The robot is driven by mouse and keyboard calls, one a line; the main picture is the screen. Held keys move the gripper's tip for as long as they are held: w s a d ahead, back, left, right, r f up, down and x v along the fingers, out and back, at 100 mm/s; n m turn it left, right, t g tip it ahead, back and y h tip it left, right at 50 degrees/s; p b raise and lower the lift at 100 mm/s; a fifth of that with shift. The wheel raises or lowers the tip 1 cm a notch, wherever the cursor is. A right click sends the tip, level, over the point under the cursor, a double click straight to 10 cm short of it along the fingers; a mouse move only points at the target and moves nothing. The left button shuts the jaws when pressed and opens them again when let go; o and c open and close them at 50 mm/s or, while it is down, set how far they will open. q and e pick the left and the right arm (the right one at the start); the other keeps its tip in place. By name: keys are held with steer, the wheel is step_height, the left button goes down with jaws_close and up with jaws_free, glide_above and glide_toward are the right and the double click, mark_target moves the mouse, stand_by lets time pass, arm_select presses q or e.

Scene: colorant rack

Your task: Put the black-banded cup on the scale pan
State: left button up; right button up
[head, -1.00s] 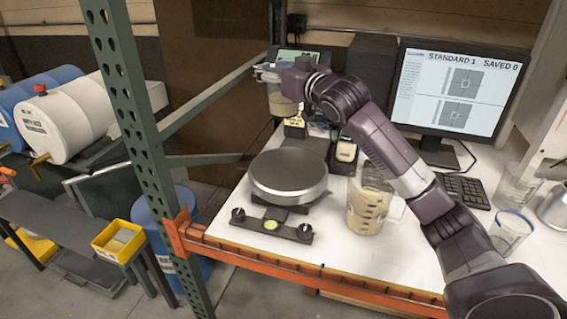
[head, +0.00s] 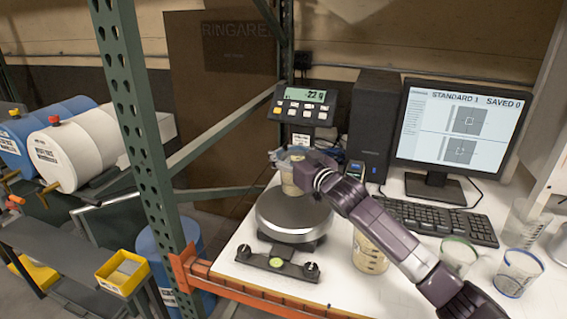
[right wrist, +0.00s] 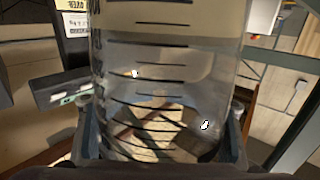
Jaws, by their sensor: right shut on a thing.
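My right gripper (head: 293,157) is shut on a clear measuring cup (head: 290,182), which is upright at the back edge of the scale pan (head: 281,212). I cannot tell whether the cup touches the pan. In the right wrist view the cup (right wrist: 150,70) fills the space between the fingers (right wrist: 160,142) and shows black graduation lines. Its rim band is too small to make out. The round metal pan is otherwise bare. My left gripper is not in view.
The scale display (head: 305,97) stands behind the pan. A tan-filled container (head: 369,254) is right of the pan, partly behind my arm. A green-rimmed cup (head: 459,256) and a blue-rimmed cup (head: 519,272) stand further right. A green post (head: 140,130) rises at left.

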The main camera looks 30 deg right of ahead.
step_height(320, 180, down, 4)
steer(key=shift+f, duration=0.25)
steer(key=shift+f, duration=0.1)
steer(key=o, duration=2.1)
